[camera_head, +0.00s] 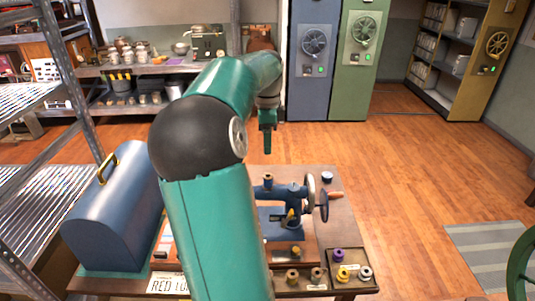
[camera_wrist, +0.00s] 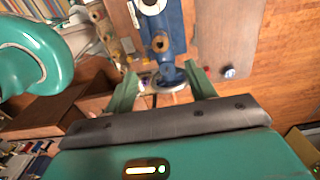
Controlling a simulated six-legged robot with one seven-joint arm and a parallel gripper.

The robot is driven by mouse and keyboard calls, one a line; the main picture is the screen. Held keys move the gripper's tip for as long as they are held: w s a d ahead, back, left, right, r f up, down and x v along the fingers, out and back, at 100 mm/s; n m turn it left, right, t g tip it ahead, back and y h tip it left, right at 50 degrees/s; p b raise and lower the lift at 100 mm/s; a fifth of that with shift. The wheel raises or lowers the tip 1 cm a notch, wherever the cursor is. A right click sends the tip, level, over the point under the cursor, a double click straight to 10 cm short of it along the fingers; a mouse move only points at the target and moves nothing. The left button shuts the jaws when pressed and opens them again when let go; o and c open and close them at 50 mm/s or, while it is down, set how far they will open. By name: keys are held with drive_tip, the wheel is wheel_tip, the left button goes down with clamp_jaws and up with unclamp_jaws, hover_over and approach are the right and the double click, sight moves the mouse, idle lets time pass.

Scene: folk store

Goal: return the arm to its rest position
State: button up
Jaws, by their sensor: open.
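My green arm rises through the middle of the head view and bends at a black joint toward the back. It ends in my gripper (camera_head: 267,150), which hangs above the far side of the sewing table (camera_head: 345,220). In the wrist view my gripper (camera_wrist: 160,78) shows two green fingers spread apart with nothing held between them. The blue sewing machine (camera_head: 285,194) stands on the table below; it also shows between and beyond the fingers in the wrist view (camera_wrist: 162,42). My arm hides part of the table and machine.
A blue domed case (camera_head: 118,215) with a brass handle stands left of my arm. A tray (camera_head: 350,258) of thread spools lies at the table's front right. Metal shelving (camera_head: 40,165) is at the left. Blue (camera_head: 313,75) and green (camera_head: 358,85) cabinets stand behind. Open wooden floor (camera_head: 420,160) lies right.

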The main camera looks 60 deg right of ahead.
drive_tip(key=shift+r, duration=0.65)
drive_tip(key=w+a+n+t, duration=0.1)
drive_tip(key=w+a+n, duration=0.3)
drive_tip(key=a, duration=0.5)
drive_tip(key=w+a+r+n+t, duration=0.1)
drive_tip(key=w+a+n, duration=0.2)
drive_tip(key=a+n, duration=0.55)
drive_tip(key=w+a+n+t, duration=0.1)
drive_tip(key=w+a+n, duration=0.25)
drive_tip(key=a, duration=0.75)
drive_tip(key=s+a+f+n+t, duration=0.1)
drive_tip(key=s+a+n, duration=0.2)
drive_tip(key=a+n, duration=0.4)
drive_tip(key=s+a+f+n+t, duration=0.1)
drive_tip(key=s+a+n, duration=0.3)
drive_tip(key=a, duration=0.9)
drive_tip(key=f+n, duration=0.1)
drive_tip(key=n, duration=0.2)
drive_tip(key=shift+a+f+n+t, duration=0.25)
drive_tip(key=shift+a+n+t, duration=0.05)
